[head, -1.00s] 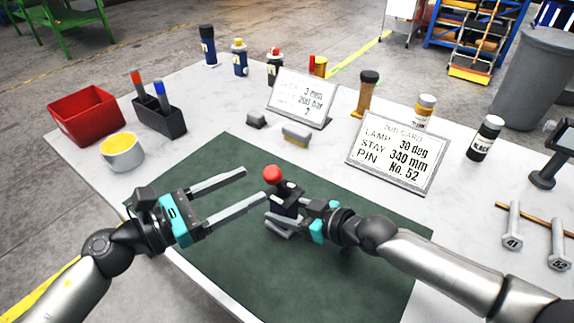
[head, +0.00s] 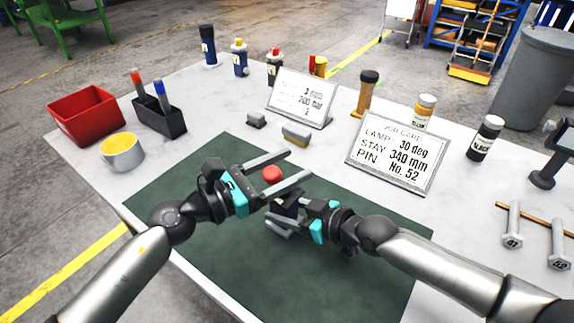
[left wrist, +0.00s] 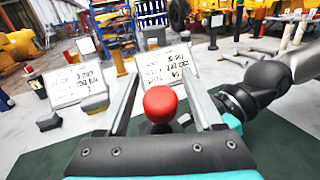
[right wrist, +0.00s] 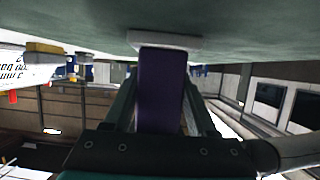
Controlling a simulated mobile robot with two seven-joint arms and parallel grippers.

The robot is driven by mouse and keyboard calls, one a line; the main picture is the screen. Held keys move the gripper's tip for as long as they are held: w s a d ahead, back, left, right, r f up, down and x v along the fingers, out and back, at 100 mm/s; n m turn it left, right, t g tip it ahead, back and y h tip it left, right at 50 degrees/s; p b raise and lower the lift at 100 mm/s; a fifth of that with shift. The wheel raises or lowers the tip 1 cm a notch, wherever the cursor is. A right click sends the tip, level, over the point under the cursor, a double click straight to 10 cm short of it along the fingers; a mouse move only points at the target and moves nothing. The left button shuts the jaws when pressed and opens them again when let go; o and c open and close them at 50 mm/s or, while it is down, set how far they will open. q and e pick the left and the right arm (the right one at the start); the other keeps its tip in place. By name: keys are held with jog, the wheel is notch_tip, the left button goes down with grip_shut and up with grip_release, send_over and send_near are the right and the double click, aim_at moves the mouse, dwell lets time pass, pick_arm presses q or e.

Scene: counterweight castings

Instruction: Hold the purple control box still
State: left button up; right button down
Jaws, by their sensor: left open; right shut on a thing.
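The purple control box (head: 285,203) sits on the dark green mat (head: 210,260), with a red ball knob (head: 272,173) on top. My right gripper (head: 281,214) is shut on the box; in the right wrist view the purple body (right wrist: 160,92) lies between its fingers, with a pale plate at one end by the mat. My left gripper (head: 299,164) is open, its fingers on either side of the knob. In the left wrist view the red knob (left wrist: 160,104) is between the fingers, with gaps on both sides. The left fingers partly hide the box.
A job card (head: 398,155) and another sign (head: 301,97) stand behind the mat. A cup (head: 122,152) and red bin (head: 87,115) are at left. The front mat is clear.

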pick_arm(q)
grip_shut()
dwell(0.3)
dwell(1.0)
